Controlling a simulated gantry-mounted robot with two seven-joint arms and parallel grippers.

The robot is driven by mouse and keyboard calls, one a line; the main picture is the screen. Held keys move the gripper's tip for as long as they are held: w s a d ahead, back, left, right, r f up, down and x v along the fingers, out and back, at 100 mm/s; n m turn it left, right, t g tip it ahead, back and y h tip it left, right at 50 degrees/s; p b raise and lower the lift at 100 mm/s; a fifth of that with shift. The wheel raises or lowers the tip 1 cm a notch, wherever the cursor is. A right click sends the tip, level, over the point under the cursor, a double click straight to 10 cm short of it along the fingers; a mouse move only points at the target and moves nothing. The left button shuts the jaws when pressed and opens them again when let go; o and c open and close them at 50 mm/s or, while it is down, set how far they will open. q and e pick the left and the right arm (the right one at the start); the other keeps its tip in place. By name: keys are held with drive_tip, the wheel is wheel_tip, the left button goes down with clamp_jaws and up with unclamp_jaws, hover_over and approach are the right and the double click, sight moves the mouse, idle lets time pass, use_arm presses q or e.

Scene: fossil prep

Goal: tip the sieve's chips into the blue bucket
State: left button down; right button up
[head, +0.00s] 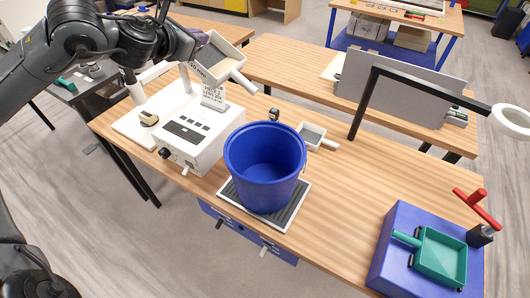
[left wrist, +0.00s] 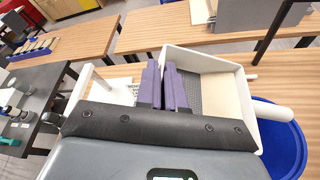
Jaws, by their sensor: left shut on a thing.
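The white sieve (head: 213,55), a square frame with a handle, is high above the back left of the table. My left gripper (head: 196,42) is shut on its edge. In the left wrist view, the purple fingers (left wrist: 167,85) pinch the sieve's near left wall, and the sieve (left wrist: 178,56) shows a grey mesh and a cream area inside. I cannot make out separate chips. The blue bucket (head: 262,190) stands upright on a dark ribbed mat, to the right of and below the sieve; its rim shows in the left wrist view (left wrist: 290,127). My right gripper is not in view.
A white machine (head: 195,135) with a sign stands left of the bucket. A small white-framed tray (head: 312,132) lies behind it. A green pan (head: 440,256) sits on a blue block at right. A black lamp arm (head: 363,103) rises at the back. The table's middle right is clear.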

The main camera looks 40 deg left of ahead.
sight(204, 58)
use_arm(q)
drive_tip(key=shift+f+b, duration=0.4)
drive_tip(key=shift+f, duration=0.15)
drive_tip(key=shift+d, duration=0.1)
drive_tip(key=shift+f, duration=0.2)
drive_tip(key=shift+d+f+m+b, duration=0.2)
drive_tip(key=shift+f+m+b, duration=0.1)
drive_tip(key=shift+f+b, duration=0.65)
drive_tip(key=shift+d+f+m+y+b, duration=0.2)
drive_tip(key=shift+f+m+y+b, duration=0.15)
drive_tip(key=shift+f+b, duration=0.45)
drive_tip(key=shift+d+f, duration=0.1)
drive_tip(key=shift+f, duration=0.35)
drive_tip(key=shift+w+d+f+m+y+b, duration=0.1)
drive_tip(key=shift+d+f+m+y+b, duration=0.15)
drive_tip(key=shift+f, duration=0.3)
drive_tip(key=shift+w+d+f+m+y+b, duration=0.1)
drive_tip(key=shift+d+f+m+b, duration=0.1)
drive_tip(key=shift+f+m+b, duration=0.25)
drive_tip(key=shift+f, duration=0.1)
